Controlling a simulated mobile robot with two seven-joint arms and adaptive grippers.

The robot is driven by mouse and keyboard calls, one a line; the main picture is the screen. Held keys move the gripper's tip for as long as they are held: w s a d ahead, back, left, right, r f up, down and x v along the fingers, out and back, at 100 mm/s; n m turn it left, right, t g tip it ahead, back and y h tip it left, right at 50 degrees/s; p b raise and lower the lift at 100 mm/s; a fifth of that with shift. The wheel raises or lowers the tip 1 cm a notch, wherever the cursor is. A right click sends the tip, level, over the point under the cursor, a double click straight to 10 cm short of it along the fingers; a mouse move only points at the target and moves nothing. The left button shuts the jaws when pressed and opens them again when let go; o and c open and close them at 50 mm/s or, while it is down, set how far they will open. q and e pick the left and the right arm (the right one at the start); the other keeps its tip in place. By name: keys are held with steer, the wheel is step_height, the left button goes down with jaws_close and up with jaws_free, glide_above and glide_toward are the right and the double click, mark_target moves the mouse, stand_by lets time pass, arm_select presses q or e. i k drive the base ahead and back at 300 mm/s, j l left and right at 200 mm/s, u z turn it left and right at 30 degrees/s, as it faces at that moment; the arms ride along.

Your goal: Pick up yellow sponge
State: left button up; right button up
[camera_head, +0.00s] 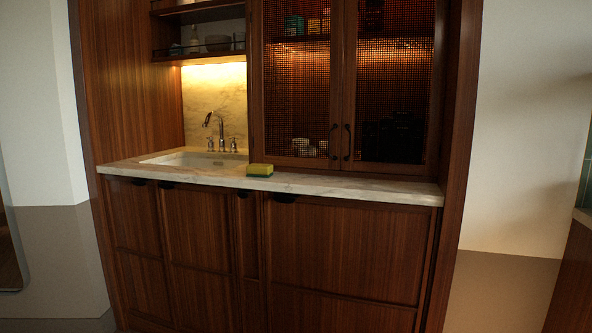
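A yellow sponge (260,170) with a green layer on it lies on the pale marble counter (340,187). It is near the counter's front edge, just right of the sink, and nothing covers it. Neither of my grippers shows in the head view.
The sink (196,159) with a metal faucet (221,133) is left of the sponge. A mesh-door cabinet (347,90) stands shut behind the counter. Wooden cabinet fronts (335,250) are below. An open shelf (200,55) hangs above the sink. The counter right of the sponge is clear.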

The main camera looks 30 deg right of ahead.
mark_target(253, 170)
steer(key=i+j+z, duration=0.15)
steer(key=z, duration=0.25)
steer(key=i+j+z, duration=0.25)
steer(key=z, duration=0.2)
steer(key=i+j+z, duration=0.2)
steer(key=z, duration=0.2)
